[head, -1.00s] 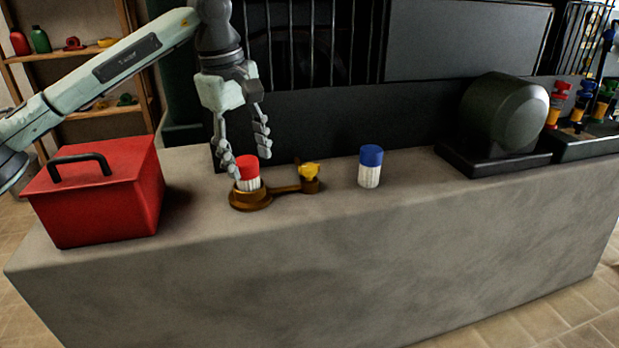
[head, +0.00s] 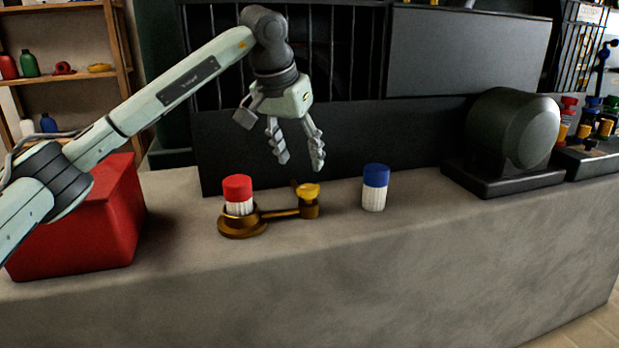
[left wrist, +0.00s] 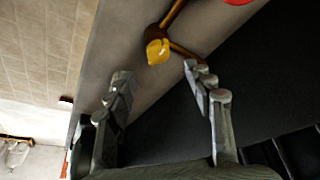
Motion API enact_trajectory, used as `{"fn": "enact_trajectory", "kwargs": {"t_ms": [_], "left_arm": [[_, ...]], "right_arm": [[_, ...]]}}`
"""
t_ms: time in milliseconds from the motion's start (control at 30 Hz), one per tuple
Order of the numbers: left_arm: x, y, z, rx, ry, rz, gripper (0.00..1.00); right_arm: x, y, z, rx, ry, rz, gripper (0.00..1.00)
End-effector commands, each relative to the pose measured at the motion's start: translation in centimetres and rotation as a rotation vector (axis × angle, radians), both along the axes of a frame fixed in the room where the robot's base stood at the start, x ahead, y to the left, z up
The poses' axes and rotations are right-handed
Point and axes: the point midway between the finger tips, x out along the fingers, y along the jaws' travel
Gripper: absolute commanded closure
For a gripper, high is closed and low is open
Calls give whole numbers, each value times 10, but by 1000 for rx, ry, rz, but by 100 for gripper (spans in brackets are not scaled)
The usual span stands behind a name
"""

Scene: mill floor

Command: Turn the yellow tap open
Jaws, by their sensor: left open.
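The yellow tap (head: 309,191) stands on the right end of a brown metal fitting (head: 272,213) on the grey counter. It also shows in the left wrist view (left wrist: 158,51), beyond the fingertips. A red-capped white container (head: 238,196) sits in the round cup at the fitting's left end. My left gripper (head: 300,167) is open and empty, pointing down above and a little behind the tap, apart from it. It also shows in the left wrist view (left wrist: 160,80), its two fingers spread. My right gripper is not in view.
A blue-capped white container (head: 374,189) stands right of the tap. A red toolbox (head: 105,225) is at the left, partly behind my left arm. A dark rounded machine (head: 513,130) is at the right. The counter's front (head: 330,240) is clear.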

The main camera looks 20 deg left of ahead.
Motion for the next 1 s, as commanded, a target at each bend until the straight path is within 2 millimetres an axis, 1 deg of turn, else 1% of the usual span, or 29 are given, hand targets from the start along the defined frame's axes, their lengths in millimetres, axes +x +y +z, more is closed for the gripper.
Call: {"fn": "enact_trajectory", "kwargs": {"t_ms": [167,300,500,667,900,1000], "left_arm": [[6,-1,-18,0,4,1,47],[15,-3,-40,0,5,0,47],[25,-5,-64,-1,4,1,47],[28,-6,-72,0,1,0,47],[28,-6,-72,0,1,0,47],[28,-6,-72,0,1,0,60]], "right_arm": [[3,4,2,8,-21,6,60],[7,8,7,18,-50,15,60],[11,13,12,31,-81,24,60],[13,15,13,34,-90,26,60],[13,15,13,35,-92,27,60],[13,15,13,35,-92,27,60]]}}
